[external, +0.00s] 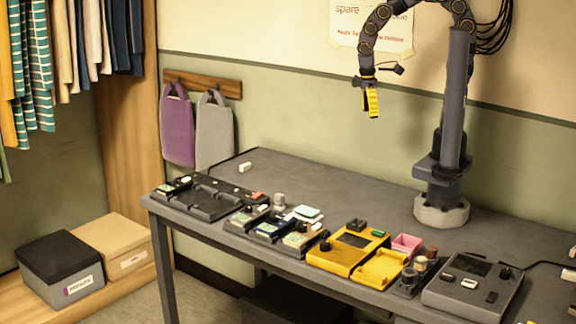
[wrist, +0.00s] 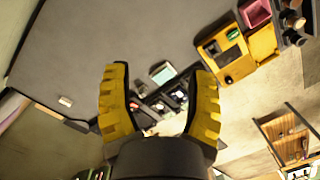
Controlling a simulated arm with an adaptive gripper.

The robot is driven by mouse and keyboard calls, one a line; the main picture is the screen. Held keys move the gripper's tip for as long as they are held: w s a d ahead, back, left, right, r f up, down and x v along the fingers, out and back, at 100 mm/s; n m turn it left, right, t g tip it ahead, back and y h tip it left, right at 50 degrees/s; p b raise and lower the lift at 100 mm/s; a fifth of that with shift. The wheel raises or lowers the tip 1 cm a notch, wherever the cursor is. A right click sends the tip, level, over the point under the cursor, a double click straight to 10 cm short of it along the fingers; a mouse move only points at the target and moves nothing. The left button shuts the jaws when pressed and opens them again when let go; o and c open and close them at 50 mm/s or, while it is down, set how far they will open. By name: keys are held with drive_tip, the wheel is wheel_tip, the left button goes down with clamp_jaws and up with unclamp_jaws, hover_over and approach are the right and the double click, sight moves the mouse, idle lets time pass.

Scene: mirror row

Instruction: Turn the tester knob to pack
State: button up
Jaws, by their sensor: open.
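A yellow unit (external: 341,260) with a dark window and a black knob (external: 325,246) at its left corner sits on the grey table; it looks like the tester. A grey unit (external: 462,300) with a dark screen also has a black knob (external: 505,273). Labels are too small to read, so the pack mark cannot be made out. My gripper (external: 370,103) hangs high above the table, behind and well above the yellow unit. In the wrist view my gripper (wrist: 160,76) is open, with nothing between its yellow fingers. The yellow unit (wrist: 238,65) shows there at upper right.
A black tray (external: 205,206) and several small devices (external: 270,228) line the table's front edge. A yellow open tray (external: 381,270), a pink box (external: 407,243) and small jars (external: 421,265) stand between the two units. The table's back half (external: 330,190) is mostly clear.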

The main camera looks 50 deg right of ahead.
drive_tip(key=w+a+f+n, duration=0.1)
drive_tip(key=a+f+n, duration=0.25)
drive_tip(key=a, duration=0.35)
drive_tip(key=w+a+f+n, duration=0.1)
drive_tip(key=a+f+n, duration=0.2)
drive_tip(key=a+n, duration=0.35)
drive_tip(key=n+t, duration=0.1)
drive_tip(key=n, duration=0.7)
hover_over(324, 242)
drive_tip(key=f, duration=1)
drive_tip(key=shift+d+f, duration=0.2)
drive_tip(key=shift+f, duration=0.15)
drive_tip(key=shift+a+f, duration=0.1)
drive_tip(key=shift+f, duration=0.05)
wheel_tip(324, 242, down, 7)
drive_tip(key=shift+f, duration=0.2)
clamp_jaws()
